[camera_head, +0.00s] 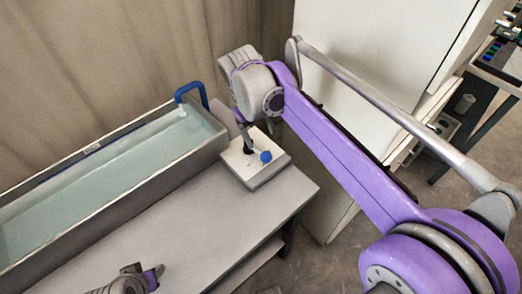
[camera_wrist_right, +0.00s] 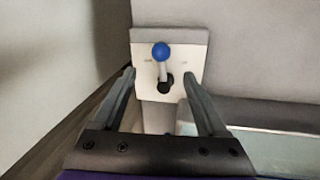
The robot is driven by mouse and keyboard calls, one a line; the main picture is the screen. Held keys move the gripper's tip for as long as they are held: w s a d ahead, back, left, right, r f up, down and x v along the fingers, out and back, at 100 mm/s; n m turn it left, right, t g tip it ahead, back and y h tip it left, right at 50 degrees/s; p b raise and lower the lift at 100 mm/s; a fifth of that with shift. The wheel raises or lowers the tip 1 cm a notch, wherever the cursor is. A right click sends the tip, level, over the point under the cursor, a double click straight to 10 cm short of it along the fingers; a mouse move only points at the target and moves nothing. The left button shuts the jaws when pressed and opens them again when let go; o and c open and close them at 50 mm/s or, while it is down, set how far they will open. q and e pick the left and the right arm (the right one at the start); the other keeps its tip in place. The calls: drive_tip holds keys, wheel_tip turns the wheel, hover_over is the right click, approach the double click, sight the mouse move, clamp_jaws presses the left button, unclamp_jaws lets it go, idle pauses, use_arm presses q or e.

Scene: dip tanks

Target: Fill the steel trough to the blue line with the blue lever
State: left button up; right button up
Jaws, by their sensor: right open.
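The steel trough (camera_head: 180,157) holds pale greenish water (camera_head: 110,178). A dark blue line with a small label (camera_head: 90,149) shows on its far inner wall, a little above the water. A blue spout (camera_head: 190,90) arches over its right end, with a small whitish patch below its mouth. The blue-knobbed lever (camera_head: 265,157) stands on a pale box beside the trough. My right gripper (camera_head: 246,138) is at the box. In the right wrist view it is open (camera_wrist_right: 160,74), fingers on either side of the lever (camera_wrist_right: 161,52), apart from it. My left gripper (camera_head: 135,280) shows partly at the bottom.
The grey table (camera_head: 190,220) is clear in front of the trough. The lever box (camera_head: 258,178) is near its right end, and its plate shows small unreadable labels in the wrist view. A white cabinet (camera_head: 370,50) stands behind my right arm. A curtain (camera_head: 80,60) hangs behind the trough.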

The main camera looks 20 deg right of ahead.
sight(265, 154)
drive_tip(key=f, duration=0.3)
drive_tip(key=d+f, duration=0.1)
drive_tip(key=f, duration=0.3)
drive_tip(key=f+b, duration=0.1)
drive_tip(key=f, duration=0.2)
drive_tip(key=shift+w+d+f, duration=0.15)
drive_tip(key=shift+d, duration=0.25)
clamp_jaws()
idle(0.9)
